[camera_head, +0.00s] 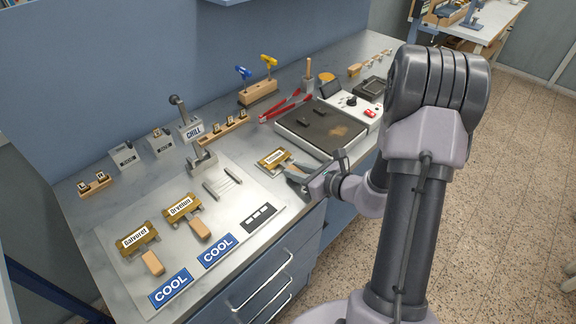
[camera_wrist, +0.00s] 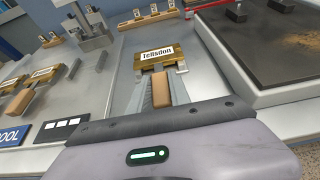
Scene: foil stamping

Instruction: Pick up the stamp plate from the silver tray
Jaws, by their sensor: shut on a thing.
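A brass stamp plate (camera_head: 274,158) with a white label reading roughly "Tellsdon" is just left of the dark heating plate. It also shows in the wrist view (camera_wrist: 155,64), with its wooden handle (camera_wrist: 161,90) toward me. My gripper (camera_head: 298,174) is shut on this handle, with one finger on each side in the wrist view (camera_wrist: 161,98). Whether the plate is touching the surface or raised is unclear. Two similar plates, "Galvoret" (camera_head: 135,238) and "Orvowa" (camera_head: 183,207), lie on the silver tray (camera_head: 240,193) to the left, with handles toward the front.
The dark heating plate (camera_head: 322,128) stands close right of my gripper. Blue COOL labels (camera_head: 171,288) and a black strip (camera_head: 259,217) are on the tray. A CHILL stand (camera_head: 191,129), red tongs (camera_head: 287,107) and wooden type holders (camera_head: 224,127) stand behind.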

